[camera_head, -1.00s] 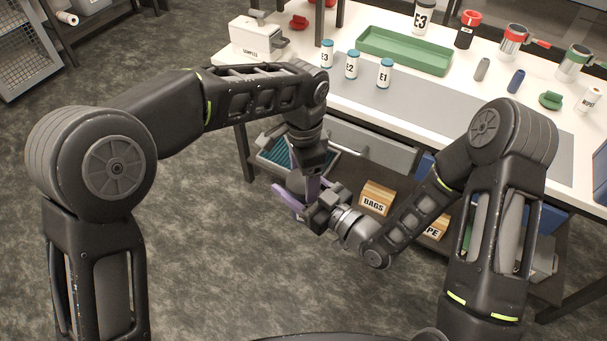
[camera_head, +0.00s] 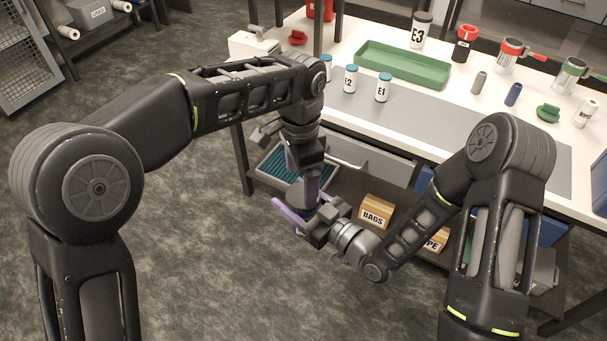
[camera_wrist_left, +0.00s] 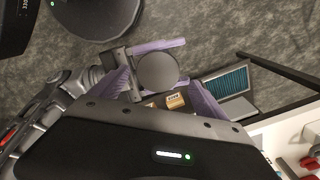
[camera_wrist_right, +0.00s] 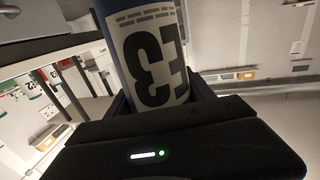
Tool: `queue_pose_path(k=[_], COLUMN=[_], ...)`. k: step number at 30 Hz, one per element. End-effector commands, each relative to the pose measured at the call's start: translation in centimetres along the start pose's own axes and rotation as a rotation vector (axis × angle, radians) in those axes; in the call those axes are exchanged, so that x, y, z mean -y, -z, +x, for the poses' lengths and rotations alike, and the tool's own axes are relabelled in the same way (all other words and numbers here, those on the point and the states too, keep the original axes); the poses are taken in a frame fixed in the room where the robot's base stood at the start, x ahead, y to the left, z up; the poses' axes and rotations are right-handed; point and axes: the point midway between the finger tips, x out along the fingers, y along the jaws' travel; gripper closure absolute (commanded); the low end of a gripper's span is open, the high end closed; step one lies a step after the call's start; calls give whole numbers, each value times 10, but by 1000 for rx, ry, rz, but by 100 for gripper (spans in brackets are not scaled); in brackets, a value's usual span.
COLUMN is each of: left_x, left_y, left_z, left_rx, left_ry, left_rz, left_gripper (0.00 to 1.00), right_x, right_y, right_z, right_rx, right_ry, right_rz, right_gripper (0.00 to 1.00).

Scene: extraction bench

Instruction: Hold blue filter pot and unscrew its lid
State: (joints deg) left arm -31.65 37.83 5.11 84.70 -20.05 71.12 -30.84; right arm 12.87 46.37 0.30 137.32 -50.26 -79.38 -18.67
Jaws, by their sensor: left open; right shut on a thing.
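My right gripper (camera_head: 318,218) is shut on the blue filter pot (camera_wrist_right: 180,20), held in the air in front of the bench. In the right wrist view the pot is blue with a white label reading E3. Its round grey top (camera_wrist_left: 157,71) faces my left gripper in the left wrist view. My left gripper (camera_head: 303,182) is above the pot, pointing down. It is open, with its purple fingers (camera_wrist_left: 116,82) on either side of the top; whether they touch it cannot be told. In the head view the grippers largely hide the pot.
The white bench (camera_head: 350,110) carries a green tray (camera_head: 404,64), the E1 bottle (camera_head: 382,90), the E2 bottle (camera_head: 349,80) and other pots. Under it are a drawer (camera_head: 370,158) and a box marked BAGS (camera_head: 376,212).

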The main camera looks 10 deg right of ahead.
Motion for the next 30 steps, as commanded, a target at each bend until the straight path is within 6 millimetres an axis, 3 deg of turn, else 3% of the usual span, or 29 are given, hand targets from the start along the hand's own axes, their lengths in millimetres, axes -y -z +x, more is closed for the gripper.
queue_pose_path(k=[5,11,15,30], left_x=[4,-2,-3,-3], left_y=[2,8,4,3], left_z=[-6,-33,-36,-28], left_rx=[-34,-30,1,3], left_ry=[-21,-1,5,3], left_rz=[48,374,496,507], left_gripper=[15,15,15,15], right_x=[0,0,0,0], right_y=[1,0,0,0], right_z=[0,0,0,0], right_rx=[-1,-1,-1,-1], right_ry=[0,0,0,0], right_rz=[0,0,0,0], right_gripper=[100,100,100,100])
